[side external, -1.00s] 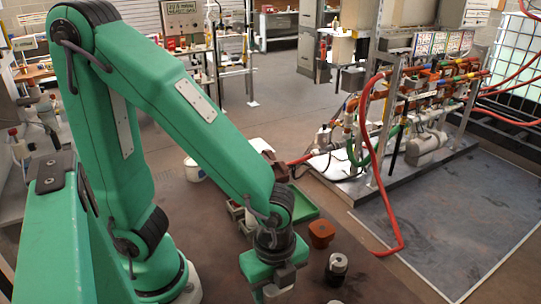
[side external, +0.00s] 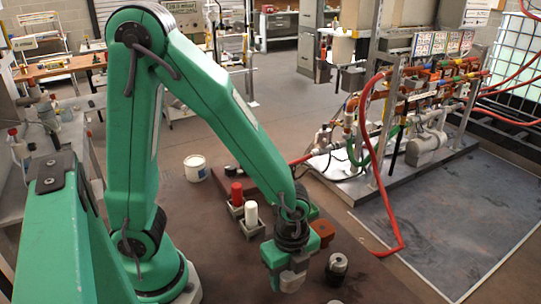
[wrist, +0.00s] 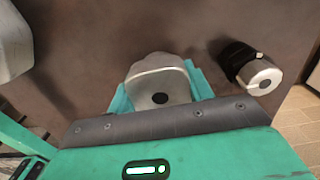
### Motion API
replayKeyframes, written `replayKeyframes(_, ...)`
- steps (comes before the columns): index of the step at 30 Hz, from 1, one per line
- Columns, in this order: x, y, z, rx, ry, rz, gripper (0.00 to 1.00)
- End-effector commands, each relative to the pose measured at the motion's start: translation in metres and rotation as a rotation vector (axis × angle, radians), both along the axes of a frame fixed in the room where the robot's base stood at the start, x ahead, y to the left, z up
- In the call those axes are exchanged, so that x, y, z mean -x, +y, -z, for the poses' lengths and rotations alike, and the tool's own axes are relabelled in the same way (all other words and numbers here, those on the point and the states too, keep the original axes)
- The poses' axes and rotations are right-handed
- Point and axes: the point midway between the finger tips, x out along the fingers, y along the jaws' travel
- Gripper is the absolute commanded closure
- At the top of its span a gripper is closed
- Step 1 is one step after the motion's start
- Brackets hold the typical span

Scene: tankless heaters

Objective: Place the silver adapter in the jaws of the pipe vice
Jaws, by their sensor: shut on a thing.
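My gripper (side external: 288,268) is low at the bottom middle of the side external view, left of the standing black and silver cylinder. In the wrist view its teal fingers (wrist: 160,95) are shut on a rounded silver-grey piece with a dark hole, which looks like the silver adapter (wrist: 162,74). The adapter's lower end (side external: 293,281) shows grey below the fingers. I cannot tell how far it is above the surface. I cannot make out the pipe vice for certain in either view.
A black and silver cylinder (side external: 337,267) stands right of my gripper, also in the wrist view (wrist: 250,68). An orange-brown block (side external: 321,232) sits behind. Red (side external: 237,195) and white (side external: 251,213) cylinders stand in grey holders. A grey metal part (wrist: 10,42) is at the wrist view's left edge.

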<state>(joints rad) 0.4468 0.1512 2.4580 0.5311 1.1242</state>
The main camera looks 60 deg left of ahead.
Motion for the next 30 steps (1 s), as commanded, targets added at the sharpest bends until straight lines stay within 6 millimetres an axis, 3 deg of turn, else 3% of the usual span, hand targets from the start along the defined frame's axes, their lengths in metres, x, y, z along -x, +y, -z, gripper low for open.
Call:
replayKeyframes(12, 0.001, 0.000, 0.031, -0.001, 0.003, 0.000, 0.87)
replayKeyframes(30, 0.000, 0.000, 0.038, -0.001, 0.001, 0.000, 0.87)
